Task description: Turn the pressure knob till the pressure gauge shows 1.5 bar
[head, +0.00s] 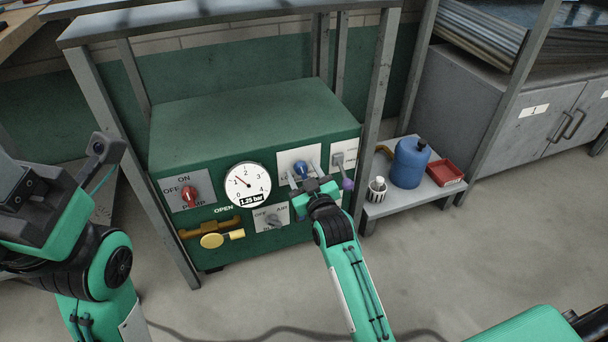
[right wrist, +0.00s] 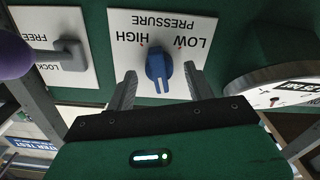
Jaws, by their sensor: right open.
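The blue pressure knob (head: 300,168) sits on a white plate on the front of the green cabinet. In the right wrist view the knob (right wrist: 158,68) shows upside down, below the words HIGH and LOW. The round white pressure gauge (head: 246,182) is left of the knob and reads 1.25 bar. My right gripper (head: 303,174) is open at the knob. Its two fingers (right wrist: 158,88) stand on either side of the knob, with gaps between. My left arm shows at the left edge, but its fingers are not visible.
A red pump switch (head: 190,195), a yellow-handled valve (head: 213,240) and a grey knob (head: 273,219) are on the same panel. A lock lever (head: 338,158) is right of the knob. Grey frame posts (head: 377,110) flank the cabinet. A low shelf holds a blue jug (head: 409,163).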

